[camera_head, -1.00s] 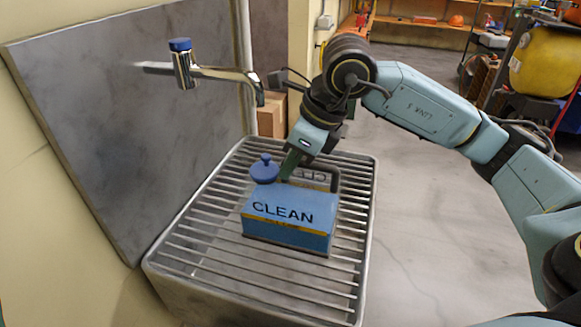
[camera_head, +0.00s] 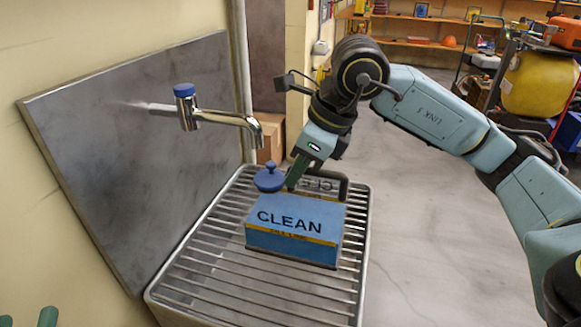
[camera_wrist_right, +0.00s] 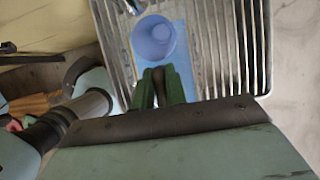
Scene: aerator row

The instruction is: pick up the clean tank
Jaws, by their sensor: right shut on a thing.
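The clean tank (camera_head: 292,245) is a blue box with a yellow stripe, the word CLEAN, a round blue cap (camera_head: 269,177) and a dark handle (camera_head: 335,182). It is level and seems held slightly above the slatted metal grate (camera_head: 215,275). My right gripper (camera_head: 292,186) is shut on the tank at its top, beside the cap; the gripped part is mostly hidden. In the right wrist view the green fingers (camera_wrist_right: 159,88) are close together below the cap (camera_wrist_right: 153,40). My left gripper (camera_head: 27,318) shows only its green fingertips, apart and empty, at the bottom left corner.
A chrome tap (camera_head: 222,117) with a blue top sticks out from the grey wall panel (camera_head: 130,150) over the grate's far left side. A cardboard box (camera_head: 270,138) stands behind. The floor (camera_head: 430,245) to the right is clear. A yellow drum (camera_head: 540,70) stands at the far right.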

